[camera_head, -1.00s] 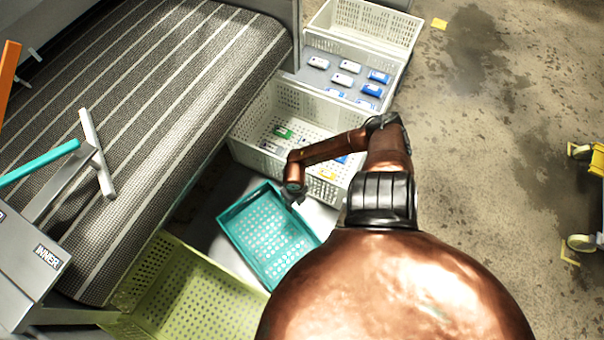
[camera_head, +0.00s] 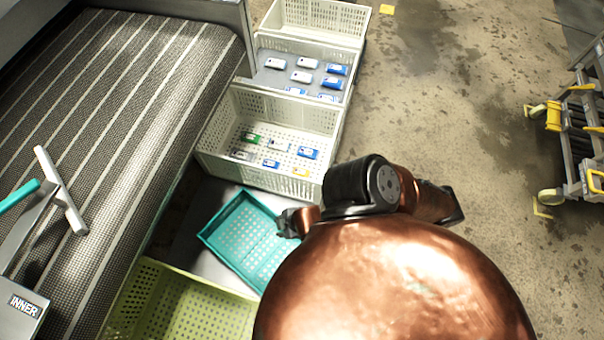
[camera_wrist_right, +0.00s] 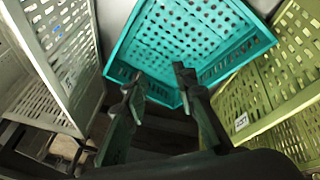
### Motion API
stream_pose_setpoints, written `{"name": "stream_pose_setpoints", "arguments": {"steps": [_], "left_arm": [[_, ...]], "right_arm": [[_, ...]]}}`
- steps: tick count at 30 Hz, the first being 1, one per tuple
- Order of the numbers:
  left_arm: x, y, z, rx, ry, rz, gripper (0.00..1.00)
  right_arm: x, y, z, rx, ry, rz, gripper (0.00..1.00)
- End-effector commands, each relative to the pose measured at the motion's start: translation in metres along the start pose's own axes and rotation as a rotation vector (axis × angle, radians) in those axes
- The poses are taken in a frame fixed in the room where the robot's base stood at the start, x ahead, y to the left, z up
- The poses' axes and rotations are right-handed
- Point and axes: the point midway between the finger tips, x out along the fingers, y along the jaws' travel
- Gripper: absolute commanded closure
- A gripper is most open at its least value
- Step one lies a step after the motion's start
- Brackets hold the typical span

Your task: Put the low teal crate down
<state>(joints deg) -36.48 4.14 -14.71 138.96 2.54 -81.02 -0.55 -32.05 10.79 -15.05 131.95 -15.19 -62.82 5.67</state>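The low teal crate (camera_head: 243,238) is empty, with a perforated floor. It sits askew on a grey surface between a cream crate and a green crate. In the right wrist view the teal crate (camera_wrist_right: 185,40) fills the upper middle. My right gripper (camera_head: 289,222) is at the crate's right side in the head view, partly hidden by my arm. In the right wrist view its two fingers (camera_wrist_right: 157,80) are apart, with their tips over the crate's near wall and corner. Whether they touch it I cannot tell. My left gripper is not in view.
The green crate (camera_head: 150,290) stands in front. A striped conveyor mat (camera_head: 120,110) lies left. A wheeled yellow-and-grey ladder (camera_head: 590,150) stands right, with open floor between.

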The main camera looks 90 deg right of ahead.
Motion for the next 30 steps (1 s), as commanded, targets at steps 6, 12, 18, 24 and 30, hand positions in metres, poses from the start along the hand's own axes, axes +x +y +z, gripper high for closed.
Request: {"name": "stream_pose_setpoints", "arguments": {"steps": [6,12,18,24,30], "left_arm": [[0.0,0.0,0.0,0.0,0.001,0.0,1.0],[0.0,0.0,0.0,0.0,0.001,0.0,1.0],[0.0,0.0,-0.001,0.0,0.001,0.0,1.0],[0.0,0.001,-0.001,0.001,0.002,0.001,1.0],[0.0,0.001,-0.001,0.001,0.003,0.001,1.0]], "right_arm": [[-0.037,-0.079,0.061,0.118,-0.226,-0.275,0.74],[-0.046,-0.093,0.069,0.124,-0.261,-0.327,0.74],[-0.045,-0.092,0.069,0.124,-0.259,-0.325,0.74],[-0.045,-0.092,0.069,0.124,-0.259,-0.324,0.74],[-0.045,-0.092,0.069,0.124,-0.259,-0.323,0.74]]}}
